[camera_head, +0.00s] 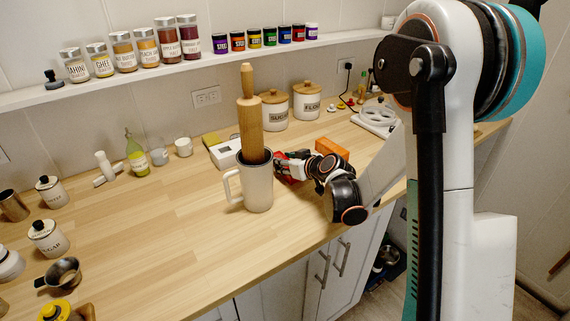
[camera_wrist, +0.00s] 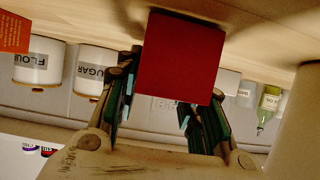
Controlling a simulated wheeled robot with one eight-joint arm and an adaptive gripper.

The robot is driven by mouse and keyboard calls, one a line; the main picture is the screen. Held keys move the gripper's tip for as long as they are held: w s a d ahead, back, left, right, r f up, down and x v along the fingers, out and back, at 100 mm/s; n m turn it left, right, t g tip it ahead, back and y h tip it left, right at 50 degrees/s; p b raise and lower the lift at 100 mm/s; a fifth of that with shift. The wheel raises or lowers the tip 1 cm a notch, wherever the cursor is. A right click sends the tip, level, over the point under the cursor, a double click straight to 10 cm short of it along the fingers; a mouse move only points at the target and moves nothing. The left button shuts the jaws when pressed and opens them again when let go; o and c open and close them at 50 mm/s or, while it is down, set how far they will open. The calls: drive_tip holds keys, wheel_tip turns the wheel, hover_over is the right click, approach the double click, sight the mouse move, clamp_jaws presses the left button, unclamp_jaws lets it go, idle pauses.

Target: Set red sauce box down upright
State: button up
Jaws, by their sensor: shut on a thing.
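The red sauce box (camera_wrist: 180,58) is between the two fingers of my gripper (camera_wrist: 155,105) in the wrist view, which looks upside down. The fingers are shut on its sides. Its dark red face fills the middle of that view, close to the wooden counter; I cannot tell whether it touches the wood. In the head view my gripper (camera_head: 284,167) is low over the counter, just right of and behind a white pitcher. The box is mostly hidden there by the pitcher and the fingers.
The white pitcher (camera_head: 258,188) holding a rolling pin (camera_head: 250,120) stands close beside my gripper. An orange box (camera_head: 332,148) lies right behind it. Sugar (camera_head: 274,112) and flour (camera_head: 306,102) canisters stand at the wall.

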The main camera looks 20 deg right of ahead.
drive_tip(key=shift+f, duration=0.1)
drive_tip(key=o, duration=0.7)
drive_tip(key=shift+f, duration=0.1)
drive_tip(key=o, duration=0.4)
